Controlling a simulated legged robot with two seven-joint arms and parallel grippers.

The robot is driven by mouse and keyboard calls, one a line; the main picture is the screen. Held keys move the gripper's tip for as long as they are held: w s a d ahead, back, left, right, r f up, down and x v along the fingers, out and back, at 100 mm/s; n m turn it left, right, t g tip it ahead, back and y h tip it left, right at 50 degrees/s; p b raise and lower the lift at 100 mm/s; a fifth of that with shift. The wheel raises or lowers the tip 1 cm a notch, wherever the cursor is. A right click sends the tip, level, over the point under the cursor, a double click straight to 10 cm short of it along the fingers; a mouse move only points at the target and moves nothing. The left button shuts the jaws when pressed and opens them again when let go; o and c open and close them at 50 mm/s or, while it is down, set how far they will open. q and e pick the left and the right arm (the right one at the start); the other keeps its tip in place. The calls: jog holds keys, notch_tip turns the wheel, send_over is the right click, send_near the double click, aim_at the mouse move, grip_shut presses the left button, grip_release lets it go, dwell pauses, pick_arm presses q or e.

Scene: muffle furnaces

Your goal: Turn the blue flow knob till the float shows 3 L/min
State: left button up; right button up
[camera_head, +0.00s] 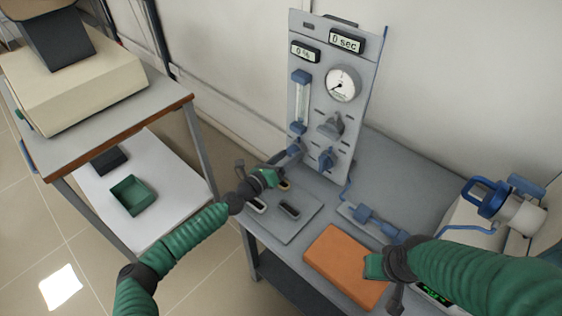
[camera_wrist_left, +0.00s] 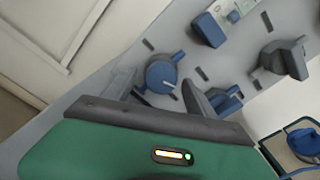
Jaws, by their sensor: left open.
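A grey upright panel (camera_head: 312,108) carries a flow tube (camera_head: 302,97) with blue ends; its float is too small to read.
The panel also has a grey knob (camera_head: 331,126), a gauge (camera_head: 343,84) and displays reading 0 % and 0 sec. An orange block (camera_head: 345,262) and a grey plate (camera_head: 292,226) lie on the bench. A green tray (camera_head: 131,195) is on the left cart's shelf.

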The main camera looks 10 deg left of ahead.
pick_arm(q)
jog(key=v, duration=1.5)
jog(key=shift+s+a+f, duration=0.1)
jog(key=shift+s+a, duration=0.15)
jog(key=shift+a, duration=0.15)
pick_arm(e)
jog(key=shift+f, duration=0.1)
pick_arm(q)
jog(key=shift+s+a, duration=0.15)
jog(key=shift+s, duration=0.25)
